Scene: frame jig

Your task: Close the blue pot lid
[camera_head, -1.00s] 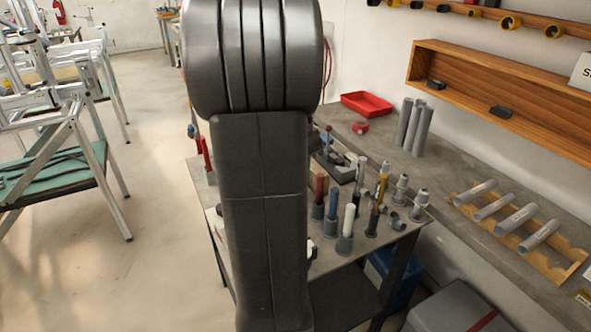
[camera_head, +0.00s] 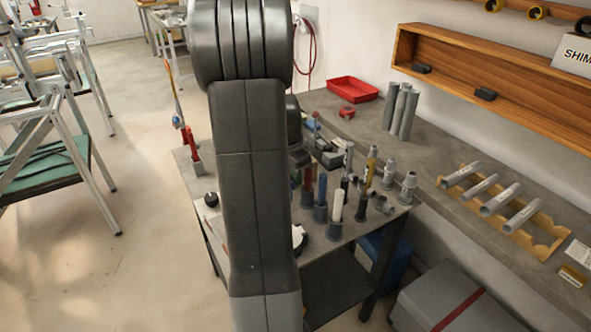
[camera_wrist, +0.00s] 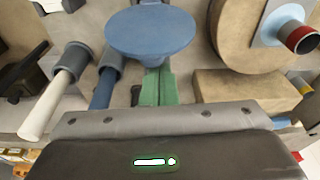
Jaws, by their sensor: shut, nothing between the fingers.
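A blue round disc (camera_wrist: 150,30), which looks like the blue pot lid, lies at the top middle of the wrist view. Whether it is open or closed, and any pot beneath it, I cannot tell. My gripper (camera_wrist: 153,86) shows as two green fingers pressed together, with nothing between them. The blue disc covers the far ends of the fingers in the picture; whether they touch it is unclear. In the head view my arm hides the gripper, and I cannot make out the lid there.
Several upright holders stand on the metal table (camera_head: 345,237), including ones with a blue rod (camera_head: 320,192) and a white rod (camera_head: 337,205). A tan round object (camera_wrist: 245,35) and a tan block (camera_wrist: 238,87) are right of the disc. A red tray (camera_head: 352,89) sits on the wall bench.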

